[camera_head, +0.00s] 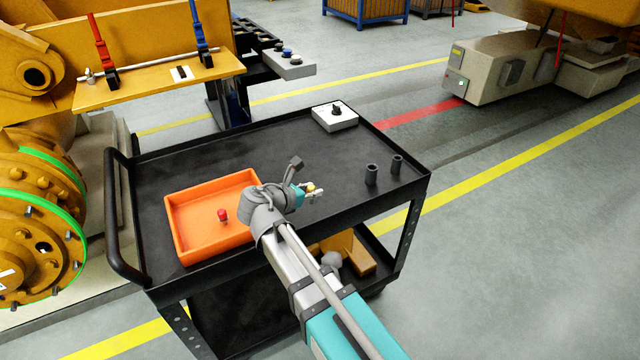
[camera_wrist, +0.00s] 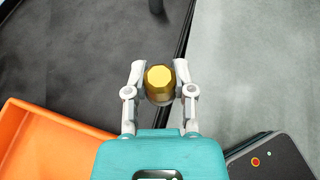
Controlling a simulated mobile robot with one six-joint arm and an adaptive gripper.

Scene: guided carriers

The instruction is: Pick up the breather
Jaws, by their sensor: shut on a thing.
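The breather (camera_wrist: 160,84) is a small brass-coloured part with a bright yellow faceted top. It sits between the two fingers of my gripper (camera_wrist: 160,92) in the wrist view, and the fingers are shut on it from both sides. In the head view my gripper (camera_head: 312,192) is over the right-middle part of the black cart top, near its front edge, with the yellow top of the breather (camera_head: 310,187) just showing. The lower part of the breather is hidden, and I cannot tell its height above the cart.
An orange tray (camera_head: 178,232) with a red-topped part (camera_head: 222,215) inside lies left of my gripper. Two dark cylinders (camera_head: 371,174) stand on the cart's right side. A white box with a black knob (camera_head: 335,118) stands at the back. The cart top (camera_head: 250,147) between is clear.

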